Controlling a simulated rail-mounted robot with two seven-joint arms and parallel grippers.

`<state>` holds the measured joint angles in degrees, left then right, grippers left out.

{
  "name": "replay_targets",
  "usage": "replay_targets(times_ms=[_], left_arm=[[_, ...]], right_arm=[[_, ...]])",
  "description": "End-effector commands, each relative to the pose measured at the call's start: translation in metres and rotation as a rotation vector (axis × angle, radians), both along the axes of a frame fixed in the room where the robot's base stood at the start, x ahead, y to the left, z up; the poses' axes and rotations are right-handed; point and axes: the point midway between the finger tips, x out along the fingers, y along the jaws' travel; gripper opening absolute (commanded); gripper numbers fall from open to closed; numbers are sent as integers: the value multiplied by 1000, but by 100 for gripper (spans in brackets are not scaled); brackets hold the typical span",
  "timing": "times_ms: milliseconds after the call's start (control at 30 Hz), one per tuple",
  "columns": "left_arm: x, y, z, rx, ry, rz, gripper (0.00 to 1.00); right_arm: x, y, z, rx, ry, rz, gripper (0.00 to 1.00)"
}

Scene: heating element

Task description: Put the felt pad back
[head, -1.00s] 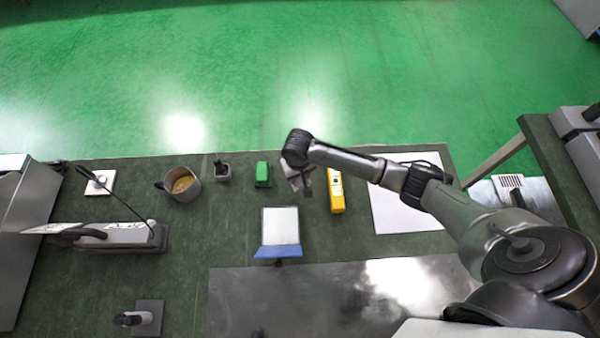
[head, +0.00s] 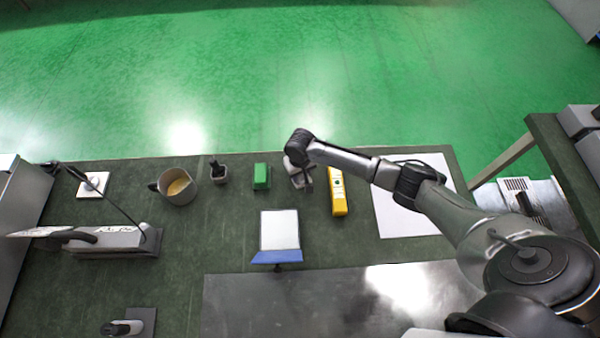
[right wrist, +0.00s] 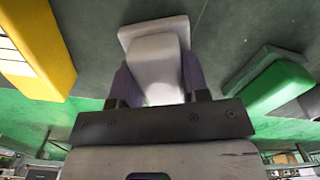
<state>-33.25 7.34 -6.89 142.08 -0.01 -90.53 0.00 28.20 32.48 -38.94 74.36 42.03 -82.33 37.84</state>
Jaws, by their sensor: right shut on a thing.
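My right gripper (head: 304,181) points down over the back middle of the bench, between a green block and a yellow case. In the right wrist view, its fingers (right wrist: 157,84) are shut on a pale grey block (right wrist: 157,58). This block has a wider flat plate at its far end and looks like the felt pad. In the head view the pad (head: 293,170) is mostly hidden under my wrist. I cannot tell whether it touches the bench top. My left gripper is not in view.
The green block (head: 262,176) is close on the left, and the yellow case (head: 338,192) close on the right. A white panel with a blue edge (head: 279,230) lies in front. A pot (head: 178,187) and a small dark holder (head: 218,173) stand left. A white sheet (head: 400,215) lies right.

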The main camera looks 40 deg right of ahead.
Motion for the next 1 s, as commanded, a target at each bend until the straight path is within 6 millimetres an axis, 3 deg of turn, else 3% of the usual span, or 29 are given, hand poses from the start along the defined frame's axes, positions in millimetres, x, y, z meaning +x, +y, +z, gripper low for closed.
replay_targets(times_ms=[300, 333, 600, 867, 1000], left_arm=[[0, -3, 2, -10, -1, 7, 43], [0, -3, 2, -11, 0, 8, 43], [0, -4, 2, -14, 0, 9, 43], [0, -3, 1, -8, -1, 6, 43], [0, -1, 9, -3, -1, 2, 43]], right_arm=[[0, 0, -2, 0, 0, 0, 23], [0, 0, -2, 0, -1, 0, 44], [0, 0, -2, 0, 0, 0, 68], [0, 0, 1, 0, -1, 0, 68], [1, 0, 18, 2, -2, 0, 68]])
